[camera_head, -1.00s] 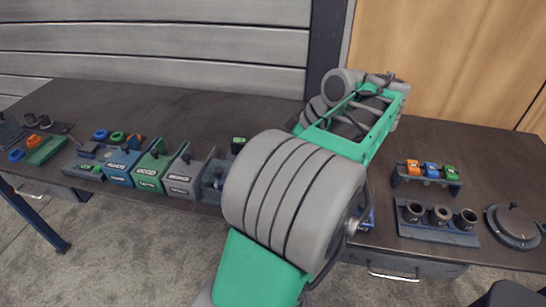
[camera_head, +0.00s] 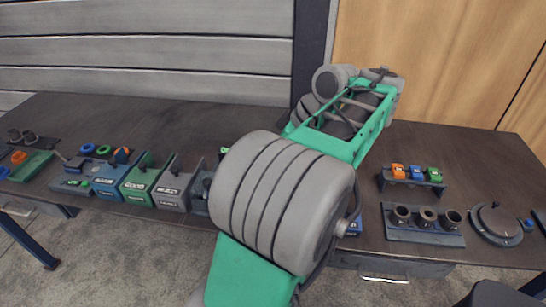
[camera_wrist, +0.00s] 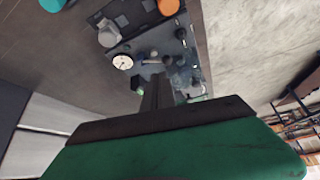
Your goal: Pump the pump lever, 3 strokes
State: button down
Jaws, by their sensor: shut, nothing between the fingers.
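My gripper (camera_wrist: 156,92) shows in the wrist view as a dark narrow pair of fingers, closed together with nothing between them. Beyond the fingertips is a dark base plate (camera_wrist: 117,47) with a white round gauge (camera_wrist: 123,62). Small parts are crowded at the fingertips, among them a short bar with a blue end. I cannot tell which of these is the pump lever, or whether the fingers touch it. In the head view my arm covers the middle of the bench and hides the gripper and whatever is in front of it.
The dark bench (camera_head: 300,115) runs along the wall. Labelled bins (camera_head: 141,180) and a green tray (camera_head: 33,165) stand on the left. A rack of coloured blocks (camera_head: 415,175), a holder with dark cups (camera_head: 425,225) and a round lidded plate (camera_head: 497,222) stand on the right.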

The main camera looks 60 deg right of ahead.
jog(key=w+a+f+g, duration=0.1)
jog(key=w+a+f, duration=0.1)
jog(key=w+a, duration=0.55)
jog(key=w+a+f, duration=0.2)
jog(key=w+a, duration=0.5)
jog(key=a, duration=0.2)
jog(key=s+a+f+m+g, duration=0.1)
jog(key=s+a+f, duration=0.1)
jog(key=a, duration=0.6)
jog(key=s+a+f+g+h, duration=0.1)
jog(key=s+a+f, duration=0.2)
jog(key=a, duration=0.6)
notch_tip(320, 180, down, 2)
jog(key=shift+s+m, duration=0.3)
jog(key=shift+m, duration=0.1)
